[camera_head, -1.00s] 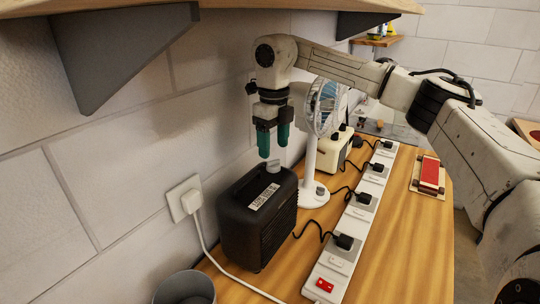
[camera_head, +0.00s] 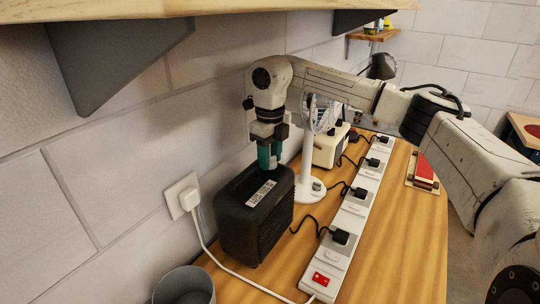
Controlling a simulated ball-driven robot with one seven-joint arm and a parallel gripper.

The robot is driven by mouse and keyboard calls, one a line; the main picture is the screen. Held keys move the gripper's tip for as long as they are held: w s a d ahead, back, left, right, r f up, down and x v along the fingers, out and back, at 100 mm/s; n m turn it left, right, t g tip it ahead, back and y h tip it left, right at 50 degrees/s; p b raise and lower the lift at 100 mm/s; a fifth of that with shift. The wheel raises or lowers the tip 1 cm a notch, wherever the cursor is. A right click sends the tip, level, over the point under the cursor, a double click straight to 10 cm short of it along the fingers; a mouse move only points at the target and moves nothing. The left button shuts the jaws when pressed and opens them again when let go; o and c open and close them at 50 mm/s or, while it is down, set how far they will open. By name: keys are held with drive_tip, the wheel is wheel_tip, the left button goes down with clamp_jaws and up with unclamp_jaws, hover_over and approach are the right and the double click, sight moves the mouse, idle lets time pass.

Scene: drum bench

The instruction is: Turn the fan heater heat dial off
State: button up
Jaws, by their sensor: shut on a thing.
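The fan heater is a black box (camera_head: 257,215) with a grilled side and a pale label on top. It stands on the wooden bench against the wall. My gripper (camera_head: 268,160), with teal fingers, points straight down at the top of the heater. It is shut on the heat dial (camera_head: 269,169), a small grey knob that the fingers mostly hide. The dial's pointer and setting cannot be made out.
A white desk fan (camera_head: 312,175) stands just behind the heater. A long power strip (camera_head: 344,243) with several plugs and a red switch (camera_head: 320,279) runs along the bench. A grey bin (camera_head: 184,287) is at the front. A shelf (camera_head: 200,8) hangs overhead.

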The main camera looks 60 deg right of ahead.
drive_tip(key=c, duration=0.5)
drive_tip(key=shift+n, duration=0.3)
drive_tip(key=n+b, duration=0.2)
drive_tip(key=n, duration=0.2)
drive_tip(key=shift+f+b, duration=0.1)
drive_tip(key=shift+b, duration=0.25)
drive_tip(key=n+b, duration=0.1)
drive_tip(key=n, duration=0.5)
drive_tip(key=shift+n, duration=0.3)
drive_tip(key=n, duration=1.2)
